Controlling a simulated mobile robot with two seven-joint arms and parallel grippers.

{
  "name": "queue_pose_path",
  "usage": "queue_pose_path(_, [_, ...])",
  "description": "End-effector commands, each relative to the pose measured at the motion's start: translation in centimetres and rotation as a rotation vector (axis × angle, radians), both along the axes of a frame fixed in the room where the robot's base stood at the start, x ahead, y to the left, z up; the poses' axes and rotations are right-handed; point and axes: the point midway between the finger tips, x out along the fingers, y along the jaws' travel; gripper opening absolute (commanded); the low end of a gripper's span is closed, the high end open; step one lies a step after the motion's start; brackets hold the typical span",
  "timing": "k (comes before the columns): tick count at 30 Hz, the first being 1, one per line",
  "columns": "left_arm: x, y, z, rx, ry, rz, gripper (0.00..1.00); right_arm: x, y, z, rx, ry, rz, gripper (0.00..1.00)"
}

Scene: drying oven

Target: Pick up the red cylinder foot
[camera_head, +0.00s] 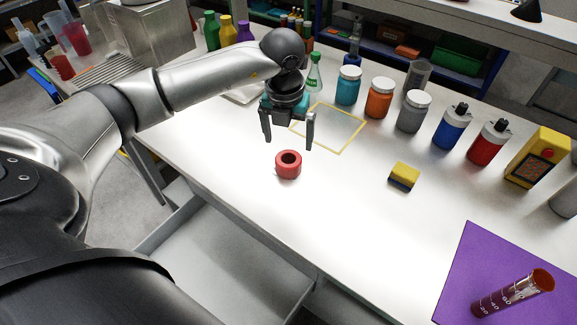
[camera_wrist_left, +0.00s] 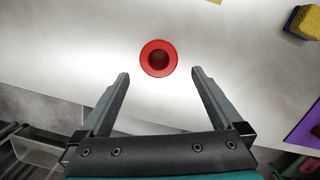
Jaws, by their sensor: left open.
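The red cylinder foot (camera_head: 288,164) is a short red ring with a dark round hole, upright on the white table near its front edge. In the left wrist view it (camera_wrist_left: 158,59) shows from above, just beyond the fingertips and between their lines. My left gripper (camera_head: 289,143) is open and empty, with its fingers pointing down above and slightly behind the foot in the head view. Its two fingers (camera_wrist_left: 160,75) are spread wide in the wrist view, and neither touches the foot. My right gripper is not in view.
A yellow-outlined square (camera_head: 352,149) lies behind the foot. A yellow and dark blue sponge (camera_head: 404,175) lies to the right. Several jars and bottles (camera_head: 379,98) stand along the back. A purple mat (camera_head: 455,275) with a graduated cylinder (camera_head: 497,298) is at front right. An open drawer (camera_head: 215,262) juts below the front edge.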

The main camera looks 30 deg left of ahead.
Motion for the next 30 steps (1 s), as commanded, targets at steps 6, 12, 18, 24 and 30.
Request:
queue_pose_path(6, [0.4, 0.1, -3.2, 0.000, 0.001, 0.000, 1.00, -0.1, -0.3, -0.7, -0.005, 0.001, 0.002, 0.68])
queue_pose_path(12, [0.5, 0.2, -4.6, 0.000, 0.002, 0.000, 1.00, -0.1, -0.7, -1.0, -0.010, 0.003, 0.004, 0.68])
queue_pose_path(18, [0.8, 0.4, -7.7, -0.002, 0.003, 0.000, 1.00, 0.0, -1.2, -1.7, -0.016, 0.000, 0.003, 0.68])
queue_pose_path(24, [1.1, 0.6, -8.8, 0.000, -0.001, -0.001, 1.00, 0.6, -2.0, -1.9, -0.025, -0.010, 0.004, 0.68])
queue_pose_path(30, [1.1, 0.6, -8.7, 0.000, 0.000, -0.001, 0.97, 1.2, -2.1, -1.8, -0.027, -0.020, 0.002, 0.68])
